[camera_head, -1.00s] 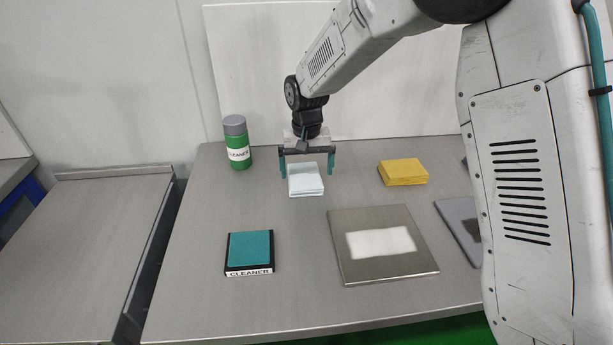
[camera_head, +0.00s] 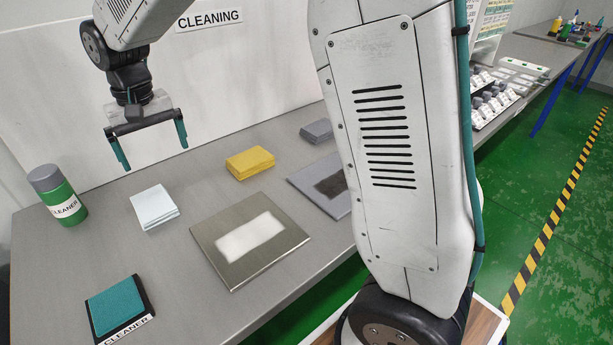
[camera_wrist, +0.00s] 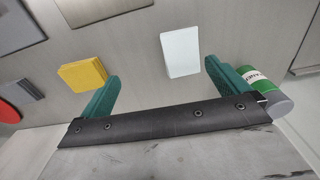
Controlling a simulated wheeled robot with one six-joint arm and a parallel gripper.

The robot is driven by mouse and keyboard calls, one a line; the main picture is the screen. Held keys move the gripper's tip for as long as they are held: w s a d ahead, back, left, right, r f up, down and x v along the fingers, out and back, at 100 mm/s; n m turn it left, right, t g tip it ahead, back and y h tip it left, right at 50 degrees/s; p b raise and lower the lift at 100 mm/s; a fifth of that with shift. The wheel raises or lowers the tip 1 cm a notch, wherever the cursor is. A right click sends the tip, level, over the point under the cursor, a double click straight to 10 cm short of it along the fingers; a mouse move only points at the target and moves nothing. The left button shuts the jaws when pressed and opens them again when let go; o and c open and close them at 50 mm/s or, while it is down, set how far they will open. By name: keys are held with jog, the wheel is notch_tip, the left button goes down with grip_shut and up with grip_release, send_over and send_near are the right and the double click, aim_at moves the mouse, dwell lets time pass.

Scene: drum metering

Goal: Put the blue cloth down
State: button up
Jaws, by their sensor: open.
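A light blue folded cloth stack (camera_head: 155,207) lies on the grey table; it also shows in the wrist view (camera_wrist: 180,52). My gripper (camera_head: 155,155) is open and empty, with teal fingers apart, above the table behind the cloth. In the wrist view my gripper (camera_wrist: 160,85) shows its two fingers spread, with the cloth beyond them and nothing between them. The cloth is apart from both fingers.
A green cleaner bottle (camera_head: 59,195) stands left of the cloth. A yellow cloth stack (camera_head: 250,162), a grey stack (camera_head: 317,131), a metal plate with a white patch (camera_head: 290,232), a dark-stained plate (camera_head: 310,182) and a teal pad (camera_head: 116,305) lie on the table.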

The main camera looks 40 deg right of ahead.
jog(key=s+d+r, duration=0.5)
jog(key=s+d, duration=0.1)
jog(key=s, duration=0.2)
jog(key=s+d, duration=0.4)
jog(key=s, duration=0.8)
jog(key=s+d+f+t, duration=0.1)
jog(key=s+d, duration=0.4)
jog(key=s, duration=0.8)
jog(key=shift+w, duration=0.1)
